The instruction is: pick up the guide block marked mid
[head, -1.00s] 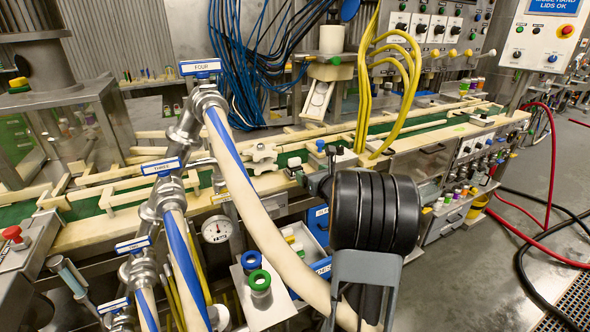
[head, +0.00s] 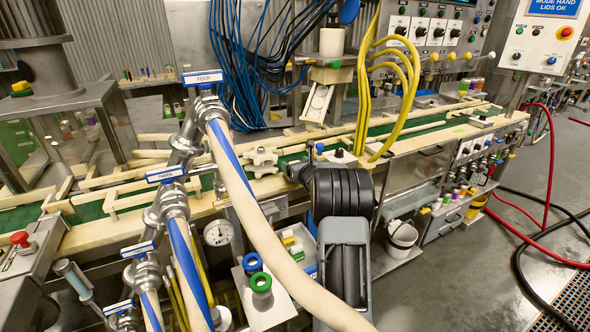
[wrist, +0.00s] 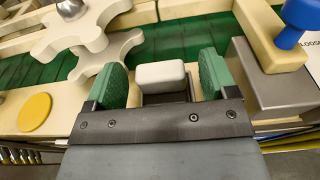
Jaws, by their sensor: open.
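In the wrist view, a small pale grey-white block (wrist: 160,77) with rounded edges sits on a dark base at the near edge of the green conveyor. I can read no marking on it, so I cannot tell whether it is the one marked mid. My gripper (wrist: 163,64) is open, with one green finger pad on each side of the block. A gap shows on both sides, and the block is not gripped. In the head view, my black wrist covers much of this spot, and the block cannot be made out.
A cream star wheel (wrist: 100,28) stands left of my fingers, with a yellow disc (wrist: 35,112) nearby. On the right are a grey metal box (wrist: 268,84) and a blue knob (wrist: 300,14). Thick hoses (head: 270,230) cross in front of the conveyor in the head view.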

